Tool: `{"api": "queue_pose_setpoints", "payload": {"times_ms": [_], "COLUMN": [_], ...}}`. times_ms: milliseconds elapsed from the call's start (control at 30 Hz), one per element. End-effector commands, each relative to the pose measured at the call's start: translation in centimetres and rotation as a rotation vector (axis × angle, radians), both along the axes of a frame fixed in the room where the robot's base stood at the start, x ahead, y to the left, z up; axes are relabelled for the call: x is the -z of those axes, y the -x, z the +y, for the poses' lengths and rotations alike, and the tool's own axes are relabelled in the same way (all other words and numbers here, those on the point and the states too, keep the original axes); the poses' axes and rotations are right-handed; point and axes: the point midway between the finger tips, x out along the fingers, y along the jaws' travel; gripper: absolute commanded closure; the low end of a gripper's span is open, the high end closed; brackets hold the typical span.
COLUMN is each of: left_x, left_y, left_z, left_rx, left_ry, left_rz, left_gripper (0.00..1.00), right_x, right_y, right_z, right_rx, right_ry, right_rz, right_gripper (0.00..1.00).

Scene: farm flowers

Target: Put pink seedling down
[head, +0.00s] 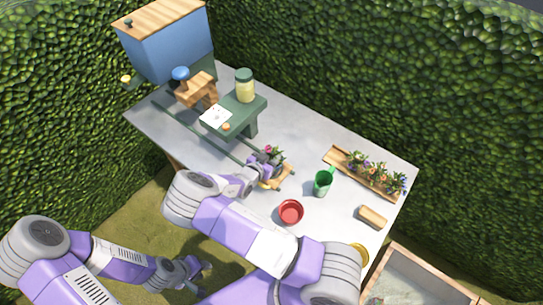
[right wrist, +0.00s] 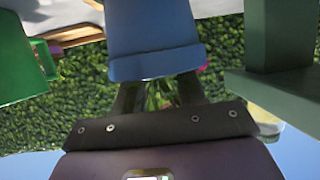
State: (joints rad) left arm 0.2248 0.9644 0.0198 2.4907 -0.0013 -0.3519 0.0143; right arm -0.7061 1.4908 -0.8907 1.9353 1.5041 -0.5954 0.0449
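The pink seedling (head: 268,151) shows its pink bloom and leaves near the middle of the table in the head view. In the right wrist view its blue-grey pot (right wrist: 155,40) fills the top middle, with green stems between the dark fingers and a bit of pink beside the rim. My right gripper (head: 264,167) is at the seedling, with its fingers (right wrist: 160,97) around it. Its fingertips are partly hidden. I cannot tell whether the pot touches the surface below. My left gripper (head: 199,277) is empty and open, low and off the table's front edge.
A small wooden carrier (head: 285,177) lies beside the right gripper. A green mug (head: 323,182), red pot (head: 290,212) and wooden block (head: 372,217) are to the right. A long wooden tray (head: 337,160) holds flowers. A green stand (head: 258,108) with a jar (head: 245,88) is behind.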

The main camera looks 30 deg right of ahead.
Motion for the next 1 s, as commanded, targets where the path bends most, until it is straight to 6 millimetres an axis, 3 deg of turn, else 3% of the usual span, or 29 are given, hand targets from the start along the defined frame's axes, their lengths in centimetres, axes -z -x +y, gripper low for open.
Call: {"api": "queue_pose_setpoints", "payload": {"times_ms": [167, 600, 1000], "left_x": [-0.3, -0.4, -0.5], "left_y": [0.0, 0.0, 0.0], "left_z": [0.0, 0.0, 0.0], "left_rx": [0.0, 0.0, 0.0], "left_ry": [0.0, 0.0, 0.0], "left_rz": [0.0, 0.0, 0.0], "left_gripper": [0.65, 0.65, 0.65], "right_x": [-0.9, -4.3, -5.0], "right_y": [0.4, 4.3, 5.2], "right_z": [1.1, 8.4, 9.8], "right_rx": [-0.002, -0.002, 0.0], "right_ry": [-0.003, -0.002, 0.001], "right_rz": [-0.003, -0.002, 0.0], "right_gripper": [0.6, 0.6, 0.6]}}
